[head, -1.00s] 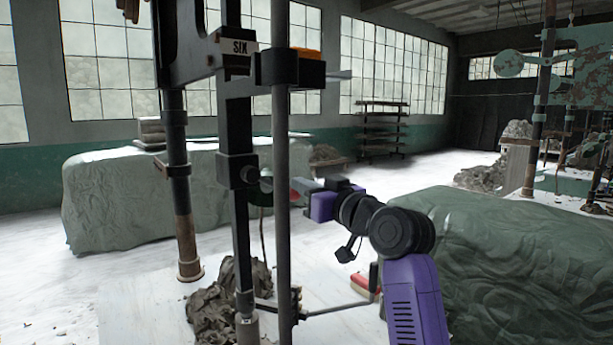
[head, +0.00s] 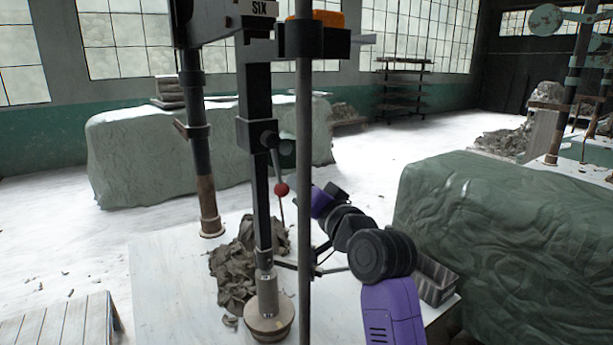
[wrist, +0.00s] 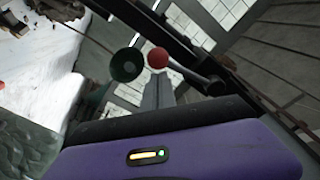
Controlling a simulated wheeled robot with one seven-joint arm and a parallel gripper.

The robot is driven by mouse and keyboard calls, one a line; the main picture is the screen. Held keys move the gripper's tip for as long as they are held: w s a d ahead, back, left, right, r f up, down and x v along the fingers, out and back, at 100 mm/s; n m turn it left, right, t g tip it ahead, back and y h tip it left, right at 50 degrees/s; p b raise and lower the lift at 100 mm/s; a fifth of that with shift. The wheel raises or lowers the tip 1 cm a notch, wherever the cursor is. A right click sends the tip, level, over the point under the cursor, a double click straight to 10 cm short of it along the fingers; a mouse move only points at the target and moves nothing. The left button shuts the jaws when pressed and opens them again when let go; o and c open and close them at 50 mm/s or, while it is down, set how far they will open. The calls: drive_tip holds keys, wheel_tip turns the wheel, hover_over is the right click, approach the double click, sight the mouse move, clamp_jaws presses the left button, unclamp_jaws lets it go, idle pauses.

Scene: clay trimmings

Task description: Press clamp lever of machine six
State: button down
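Machine six, with its SIX sign (head: 259,8), stands in front of me with a dark upright column (head: 258,100). Its clamp lever (head: 280,165) hangs from a pivot on the column and ends in a red ball knob (head: 281,189). In the wrist view the red knob (wrist: 158,57) is just beyond my fingertips, with the lever's metal rod running right from it. My gripper (wrist: 158,92) has its grey fingers together, with nothing seen between them. Whether they touch the knob I cannot tell. In the head view the thin front pole hides the fingertips; the purple gripper body shows right of it.
A grey pole (head: 305,180) stands between my camera and the lever. A dark green cone-shaped part (wrist: 127,65) is beside the knob. A clay heap (head: 235,270) lies at the column's foot. A large covered block (head: 500,220) stands right of my arm.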

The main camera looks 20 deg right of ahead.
drive_tip(key=shift+s+a+f, duration=0.15)
drive_tip(key=shift+a, duration=0.25)
drive_tip(key=shift+s+a+f, duration=0.1)
drive_tip(key=shift+a+f, duration=0.05)
drive_tip(key=shift+a, duration=0.25)
drive_tip(key=shift+a, duration=0.2)
